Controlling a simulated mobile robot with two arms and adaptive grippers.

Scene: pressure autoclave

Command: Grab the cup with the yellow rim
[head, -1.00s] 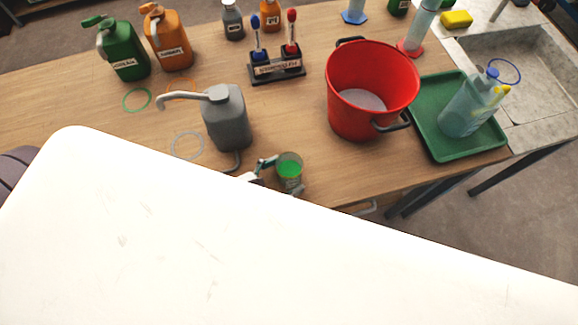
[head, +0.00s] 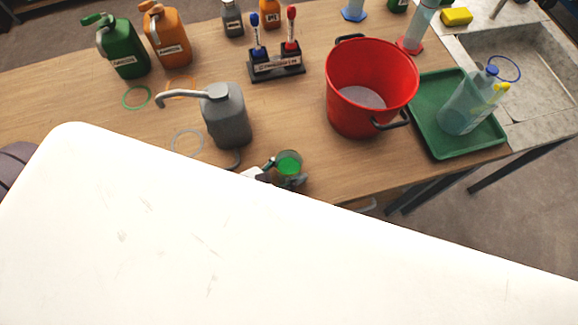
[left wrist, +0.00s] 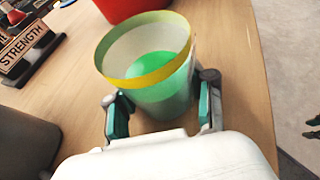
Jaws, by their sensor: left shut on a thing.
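The cup with the yellow rim (left wrist: 146,65) is a translucent beaker with green liquid in it. It stands upright between the fingers of my left gripper (left wrist: 160,108) in the left wrist view, and the gripper is shut on it. In the head view the cup (head: 288,163) is near the front edge of the table, with my left gripper (head: 284,178) around its near side. The large white surface in the foreground of the head view hides most of the arm.
A grey jug (head: 226,118) with a long spout stands left of the cup. A red bucket (head: 345,115) stands behind and to the right. A green tray (head: 440,150) holds a clear pitcher (head: 466,108). Green and orange jugs, a marker stand (head: 277,68) and a sink are farther back.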

